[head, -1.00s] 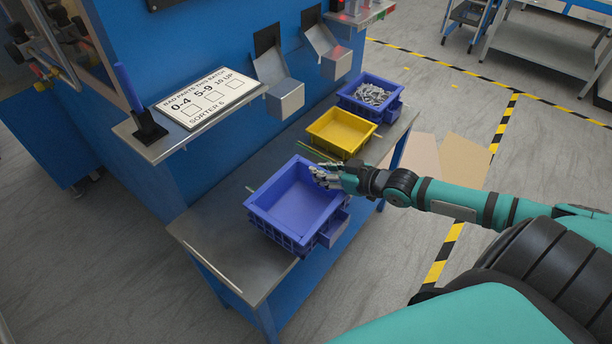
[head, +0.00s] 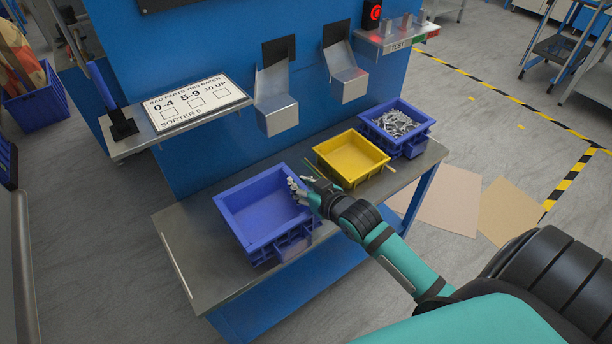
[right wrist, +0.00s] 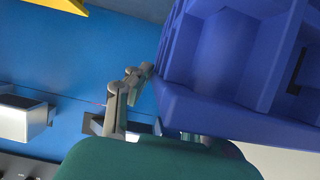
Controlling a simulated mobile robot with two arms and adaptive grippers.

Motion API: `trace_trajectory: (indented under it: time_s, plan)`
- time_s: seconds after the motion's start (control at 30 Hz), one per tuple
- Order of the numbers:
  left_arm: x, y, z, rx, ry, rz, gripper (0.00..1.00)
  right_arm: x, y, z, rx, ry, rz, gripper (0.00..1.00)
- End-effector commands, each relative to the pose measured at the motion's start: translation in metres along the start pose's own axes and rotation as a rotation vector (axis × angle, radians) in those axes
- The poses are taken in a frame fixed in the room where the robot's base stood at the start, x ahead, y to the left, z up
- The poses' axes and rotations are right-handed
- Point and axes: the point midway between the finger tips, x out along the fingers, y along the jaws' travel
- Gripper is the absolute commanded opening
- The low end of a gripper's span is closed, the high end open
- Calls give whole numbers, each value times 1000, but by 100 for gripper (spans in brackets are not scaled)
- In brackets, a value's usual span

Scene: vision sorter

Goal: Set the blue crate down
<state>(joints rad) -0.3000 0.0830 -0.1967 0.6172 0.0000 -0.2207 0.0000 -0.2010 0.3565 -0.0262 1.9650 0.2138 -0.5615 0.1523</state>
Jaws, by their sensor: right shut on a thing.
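The blue crate (head: 262,213) is empty and is over the left part of the steel table (head: 193,262). It looks about level, and I cannot tell whether its underside touches the table. My right gripper (head: 298,188) is shut on the crate's right wall, near its far corner. In the right wrist view, the ribbed outside of the crate (right wrist: 220,50) fills the upper right, with the gripper's grey fingers (right wrist: 140,85) at its edge. My left gripper is not in view.
A yellow bin (head: 351,148) and a blue bin of metal parts (head: 402,141) stand further right on the table. Two metal chutes (head: 277,112) (head: 349,84) hang above. A sign shelf (head: 150,143) juts out at left. Bare table lies left of the crate.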

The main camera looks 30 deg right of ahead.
Motion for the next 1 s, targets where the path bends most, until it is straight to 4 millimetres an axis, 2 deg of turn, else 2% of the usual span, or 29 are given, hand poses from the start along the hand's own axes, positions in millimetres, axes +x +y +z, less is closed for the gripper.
trace_trajectory:
  time_s: [0.03, 0.2, 0.4, 0.67, 0.83, 1.0]
  plan:
    - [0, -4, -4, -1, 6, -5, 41, 9, 13, -5, -7, 5, 3, 0]
    - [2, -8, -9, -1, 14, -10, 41, 36, 51, -12, -6, 5, 4, 0]
    - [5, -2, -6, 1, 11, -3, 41, 63, 86, -18, -3, 5, 2, 0]
    - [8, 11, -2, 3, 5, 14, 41, 78, 106, -22, -2, 6, 1, 0]
    - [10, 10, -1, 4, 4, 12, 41, 88, 107, 2, 2, 2, 0, 0]
    - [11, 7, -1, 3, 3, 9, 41, 92, 106, 10, 0, 6, -1, 0]
